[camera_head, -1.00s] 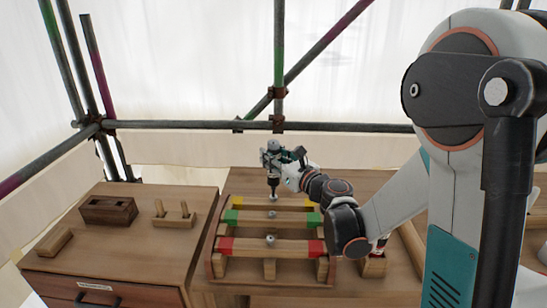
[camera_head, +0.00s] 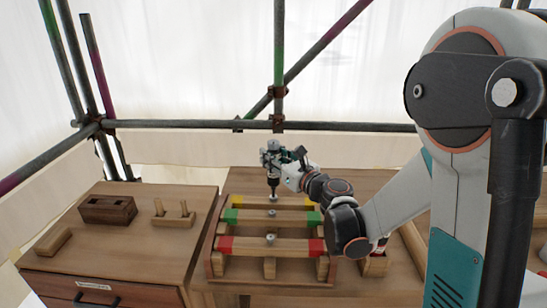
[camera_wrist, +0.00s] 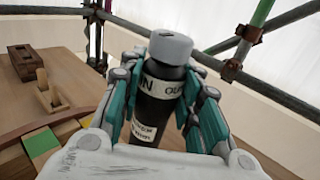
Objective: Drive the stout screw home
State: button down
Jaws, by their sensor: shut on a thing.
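My gripper (camera_head: 277,160) is shut on a dark upright driver (camera_head: 273,184). In the wrist view the driver (camera_wrist: 160,100) has a grey cap and white label bands, and teal fingers clasp it from both sides. Its lower end points down at a metal screw head (camera_head: 273,198) on the yellow-ended bar (camera_head: 295,203), the farthest of the bars. I cannot tell whether the tip touches the screw. Other screw heads stand on the green-ended bar (camera_head: 291,217) and the red-ended bar (camera_head: 295,247). Which screw is the stout one is not clear.
The left bench (camera_head: 140,252) holds a dark slotted block (camera_head: 108,209), a pegged wooden block (camera_head: 173,215) and a small wooden block (camera_head: 52,243). Scaffold poles (camera_head: 250,125) run behind the benches. Something lies partly hidden behind my arm at right.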

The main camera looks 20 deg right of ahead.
jog(key=shift+f+b, duration=0.3)
jog(key=shift+b, duration=0.15)
dwell(0.6)
jog(key=shift+r, duration=0.1)
